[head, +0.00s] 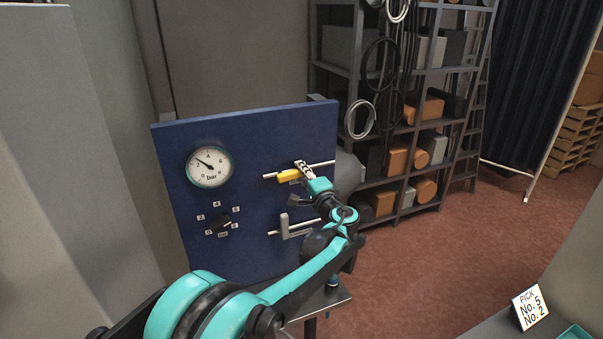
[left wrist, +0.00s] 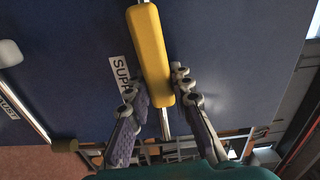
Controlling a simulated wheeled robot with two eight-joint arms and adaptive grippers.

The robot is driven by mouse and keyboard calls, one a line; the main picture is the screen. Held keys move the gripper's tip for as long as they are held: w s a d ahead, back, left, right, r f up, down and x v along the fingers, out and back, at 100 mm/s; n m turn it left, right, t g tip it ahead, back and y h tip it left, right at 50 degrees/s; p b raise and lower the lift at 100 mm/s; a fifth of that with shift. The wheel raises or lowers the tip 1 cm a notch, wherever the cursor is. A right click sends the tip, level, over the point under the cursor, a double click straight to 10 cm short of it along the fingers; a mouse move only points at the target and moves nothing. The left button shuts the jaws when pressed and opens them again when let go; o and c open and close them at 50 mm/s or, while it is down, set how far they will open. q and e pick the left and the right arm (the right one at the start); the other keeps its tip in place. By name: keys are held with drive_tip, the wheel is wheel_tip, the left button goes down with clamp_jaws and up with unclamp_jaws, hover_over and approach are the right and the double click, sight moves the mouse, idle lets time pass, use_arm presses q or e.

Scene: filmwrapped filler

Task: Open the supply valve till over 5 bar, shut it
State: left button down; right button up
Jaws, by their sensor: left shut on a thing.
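My right gripper is not in view.
A grey lever (head: 293,230) sits on a lower pipe, and a black selector knob (head: 222,226) with numbered tags is at lower left. A shelf rack (head: 405,110) with boxes stands behind. A sign (head: 530,307) reads "PICK No. 5 No. 2". Red floor lies open at right.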

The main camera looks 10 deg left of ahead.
use_arm(q)
drive_tip(key=c, duration=1.3)
unclamp_jaws()
drive_tip(key=shift+d, duration=0.1)
drive_tip(key=v, duration=1.2)
drive_tip(key=shift+f, duration=0.1)
drive_tip(key=s+a+f+n+g+h+b, duration=0.25)
drive_tip(key=s+a+f+b, duration=0.3)
drive_tip(key=s+f, duration=0.35)
drive_tip(key=s+a+f+n+g+h+b, duration=0.25)
drive_tip(key=s+a+f+g+b, duration=0.2)
drive_tip(key=s+a+f, duration=0.4)
drive_tip(key=s+d+f+n+h+b, duration=0.1)
drive_tip(key=s+f+b, duration=0.1)
drive_tip(key=s+f, duration=0.2)
drive_tip(key=s+d+f+n+h+b, duration=0.2)
drive_tip(key=s+f, duration=0.2)
drive_tip(key=f, duration=0.3)
drive_tip(key=s+d+f+n+h+b, duration=0.2)
drive_tip(key=s+f+b, duration=0.1)
drive_tip(key=s+f, duration=0.2)
drive_tip(key=shift+d+f+g, duration=0.2)
drive_tip(key=shift+f+g, duration=0.2)
drive_tip(key=shift+f, duration=0.3)
